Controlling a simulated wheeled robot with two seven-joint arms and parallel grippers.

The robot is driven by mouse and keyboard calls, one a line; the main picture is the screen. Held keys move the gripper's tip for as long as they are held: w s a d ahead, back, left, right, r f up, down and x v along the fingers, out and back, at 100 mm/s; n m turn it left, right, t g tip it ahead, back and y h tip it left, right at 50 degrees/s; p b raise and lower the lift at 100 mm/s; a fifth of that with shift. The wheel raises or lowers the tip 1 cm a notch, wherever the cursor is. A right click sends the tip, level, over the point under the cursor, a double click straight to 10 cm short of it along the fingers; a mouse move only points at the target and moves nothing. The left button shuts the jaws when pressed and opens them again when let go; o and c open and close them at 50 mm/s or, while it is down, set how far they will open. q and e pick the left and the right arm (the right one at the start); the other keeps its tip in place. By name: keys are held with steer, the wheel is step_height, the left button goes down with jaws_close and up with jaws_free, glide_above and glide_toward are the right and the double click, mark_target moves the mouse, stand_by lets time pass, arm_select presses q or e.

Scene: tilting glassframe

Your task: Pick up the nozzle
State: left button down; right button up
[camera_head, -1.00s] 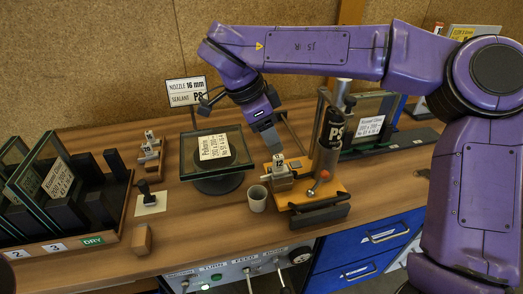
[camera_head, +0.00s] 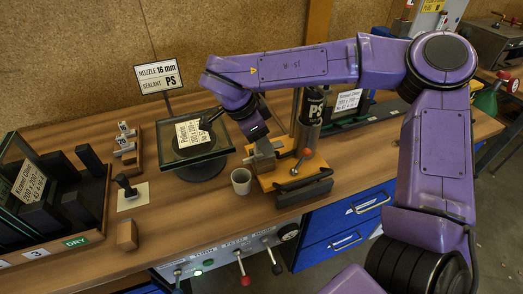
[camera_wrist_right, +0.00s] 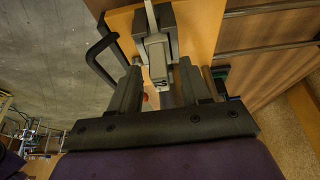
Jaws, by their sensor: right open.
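My right gripper (camera_head: 263,152) is low over the orange-based fixture (camera_head: 300,176) in the head view, and it hides the fixture's small holder there. In the right wrist view its two dark fingers (camera_wrist_right: 158,88) are apart. A light grey nozzle block (camera_wrist_right: 157,62) with a dark mark on its end sits in a dark holder, just beyond and between the fingertips. I cannot tell whether the fingers touch it. Two more light nozzle blocks (camera_head: 123,133) stand on a small wooden rack at the left. A sign (camera_head: 158,78) reads "NOZZLE 16 mm, SEALANT PS". My left gripper is not in view.
A grey cup (camera_head: 241,182) stands just left of the fixture. The cylinder marked PS (camera_head: 313,108) stands close behind it. A glass pane lies on a round turntable (camera_head: 205,168) to the left. Glass frames stand in a rack farther left.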

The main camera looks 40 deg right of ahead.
steer(key=shift+w+a, duration=0.1)
steer(key=shift+a, duration=0.05)
jaws_close()
steer(key=shift+r, duration=0.15)
steer(key=shift+r, duration=0.3)
steer(key=r, duration=0.3)
steer(key=shift+s+b, duration=0.2)
steer(key=shift+b, duration=0.15)
steer(key=s+a+r, duration=0.2)
steer(key=s+r, duration=0.2)
steer(key=s, duration=0.2)
steer(key=s+a+r+b, duration=0.1)
steer(key=s+a+r, duration=0.1)
steer(key=s+r, duration=0.3)
steer(key=shift+s+a, duration=0.25)
steer(key=shift+s, duration=0.7)
